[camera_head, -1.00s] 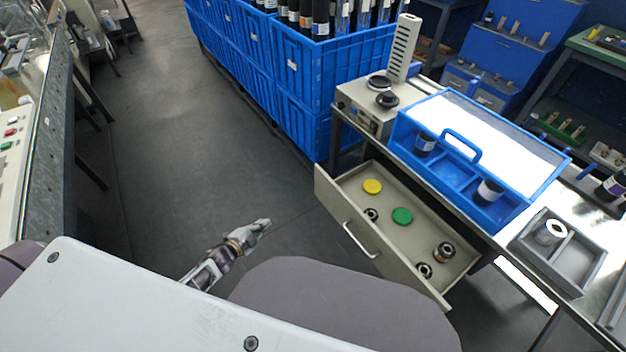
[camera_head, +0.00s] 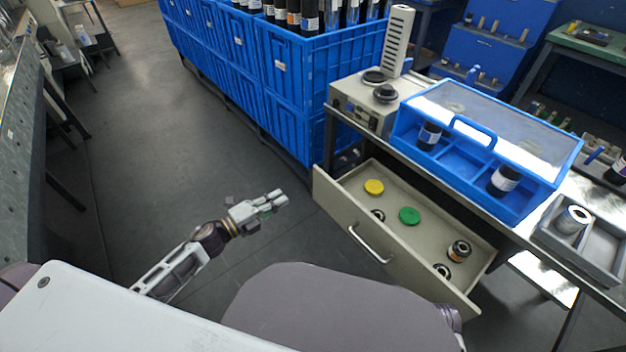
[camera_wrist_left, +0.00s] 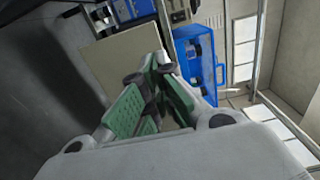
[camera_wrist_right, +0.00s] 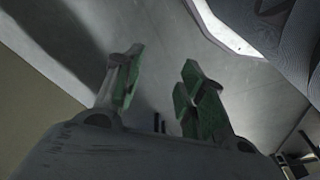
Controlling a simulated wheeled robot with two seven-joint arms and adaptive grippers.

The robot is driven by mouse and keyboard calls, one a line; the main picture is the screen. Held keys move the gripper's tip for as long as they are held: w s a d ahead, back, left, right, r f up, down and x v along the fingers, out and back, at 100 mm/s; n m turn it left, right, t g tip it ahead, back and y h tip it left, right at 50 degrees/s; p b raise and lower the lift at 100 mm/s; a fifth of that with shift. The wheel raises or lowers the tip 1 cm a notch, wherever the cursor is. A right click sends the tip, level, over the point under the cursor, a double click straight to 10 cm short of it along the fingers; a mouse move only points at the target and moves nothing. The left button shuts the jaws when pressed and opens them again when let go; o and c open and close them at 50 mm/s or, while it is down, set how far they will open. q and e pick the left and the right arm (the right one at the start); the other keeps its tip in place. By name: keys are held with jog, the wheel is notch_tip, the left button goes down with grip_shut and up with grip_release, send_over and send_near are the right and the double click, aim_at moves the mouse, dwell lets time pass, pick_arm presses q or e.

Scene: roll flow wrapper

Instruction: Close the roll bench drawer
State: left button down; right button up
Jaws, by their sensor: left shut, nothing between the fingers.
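The roll bench drawer (camera_head: 335,204) is pulled out from under the bench in the head view, with a silver bar handle (camera_head: 368,244) on its front. Inside lie a yellow disc (camera_head: 374,187), a green disc (camera_head: 409,216) and several small dark rolls (camera_head: 459,250). My left gripper (camera_head: 280,202) is shut and empty, left of the drawer front and apart from it. In the left wrist view its green-padded fingers (camera_wrist_left: 158,75) point toward the beige drawer front (camera_wrist_left: 125,60). My right gripper (camera_wrist_right: 155,85) shows only in its wrist view, with its fingers apart and nothing between them over grey floor.
The bench carries a blue clear-lidded box (camera_head: 455,205), a grey tray (camera_head: 604,262) with a roll, and a sealing device (camera_head: 357,104). Blue crates (camera_head: 290,95) stand left of the bench. Floor (camera_head: 150,150) left of the drawer is clear.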

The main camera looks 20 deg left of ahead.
pick_arm(q)
jog(key=shift+w, duration=0.1)
dwell(0.3)
jog(key=b, duration=0.1)
send_near(321, 174)
jog(key=shift+x, duration=1.95)
jog(key=shift+w+d+b, duration=0.3)
jog(key=shift+w+d, duration=0.05)
jog(key=shift+w, duration=0.2)
jog(key=shift+w+d, duration=0.4)
jog(key=shift+w, duration=0.2)
jog(key=shift+w+d, duration=0.15)
pick_arm(e)
jog(key=r, duration=0.3)
jog(key=shift+w+a, duration=0.25)
jog(key=shift+w, duration=0.1)
jog(key=shift+s+f, duration=0.15)
jog(key=shift+f, duration=0.05)
pick_arm(q)
jog(key=shift+w+d, duration=0.1)
jog(key=shift+w, duration=0.05)
